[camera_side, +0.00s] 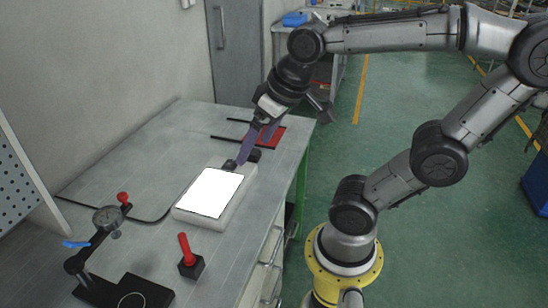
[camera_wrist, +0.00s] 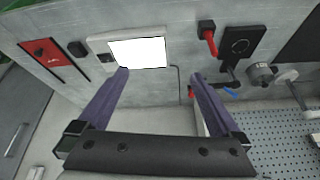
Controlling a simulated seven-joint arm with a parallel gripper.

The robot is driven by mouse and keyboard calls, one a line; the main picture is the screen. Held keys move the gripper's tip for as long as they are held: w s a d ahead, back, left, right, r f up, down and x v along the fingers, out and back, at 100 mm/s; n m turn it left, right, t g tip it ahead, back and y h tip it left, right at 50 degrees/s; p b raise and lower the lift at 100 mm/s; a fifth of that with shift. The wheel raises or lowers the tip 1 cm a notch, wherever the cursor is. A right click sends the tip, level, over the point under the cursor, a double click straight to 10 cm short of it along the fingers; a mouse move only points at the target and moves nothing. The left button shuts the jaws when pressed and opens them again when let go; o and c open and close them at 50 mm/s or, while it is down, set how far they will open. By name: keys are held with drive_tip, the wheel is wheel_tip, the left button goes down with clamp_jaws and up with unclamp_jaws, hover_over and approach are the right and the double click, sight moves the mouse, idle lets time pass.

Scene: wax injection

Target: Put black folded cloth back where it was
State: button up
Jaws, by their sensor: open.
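A small dark, soft-edged black piece (camera_side: 254,155), which may be the black folded cloth, lies on the grey bench just beyond the white-topped box. It also shows in the wrist view (camera_wrist: 77,48), left of the box. I cannot make out folds. My gripper (camera_side: 254,150) reaches down over the bench near the box's far end. In the wrist view its two purple fingers (camera_wrist: 160,75) are wide apart with nothing between them. The fingers partly overlap the black piece in the side view; I cannot tell their height above the bench.
The white-topped box (camera_side: 178,213) has a small dark part at its far end. A red panel (camera_side: 277,138) lies farther back. A red-handled black block (camera_side: 190,262) and a dial gauge stand (camera_side: 108,218) are nearer. A dark flat panel (camera_wrist: 302,42) is at the wrist view's right.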

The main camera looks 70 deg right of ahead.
drive_tip(key=s, duration=0.1)
drive_tip(key=s+a+f+n, duration=0.1)
drive_tip(key=s+a+n, duration=0.1)
drive_tip(key=s, duration=0.1)
drive_tip(key=shift+f+t, duration=0.3)
drive_tip(key=shift+f, duration=0.1)
